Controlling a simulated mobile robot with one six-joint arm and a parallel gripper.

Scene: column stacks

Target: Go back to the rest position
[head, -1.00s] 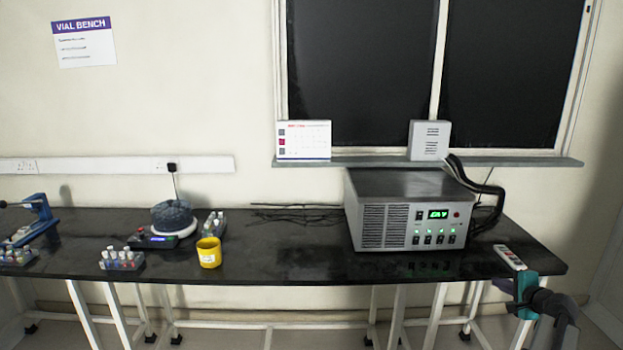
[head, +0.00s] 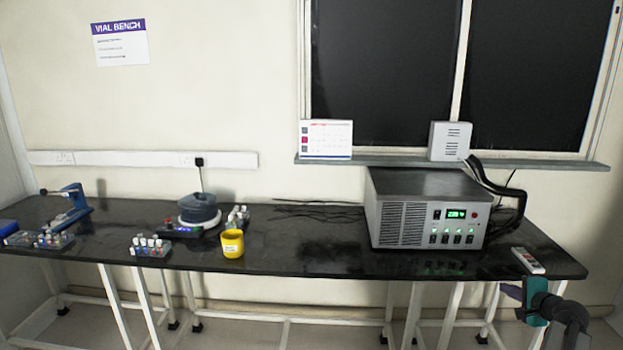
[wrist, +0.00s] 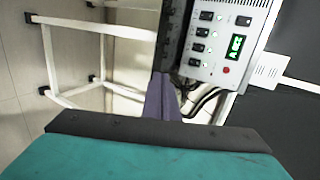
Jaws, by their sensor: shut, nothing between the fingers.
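My gripper (head: 514,292) is at the lower right in the head view, in front of the bench's right front edge and apart from it. Its teal body also shows at the bottom of the wrist view, with the dark fingers (wrist: 162,98) pressed together and nothing held. The black bench (head: 310,240) runs across the head view. In the wrist view the picture is turned on its side, with the bench's white leg frame at the left.
A grey power unit (head: 430,213) stands on the bench near my gripper, with a white remote-like device (head: 528,261) at its right. A yellow cup (head: 232,243), a round dark device (head: 198,209), vial racks (head: 150,246) and a blue press (head: 72,200) stand to the left.

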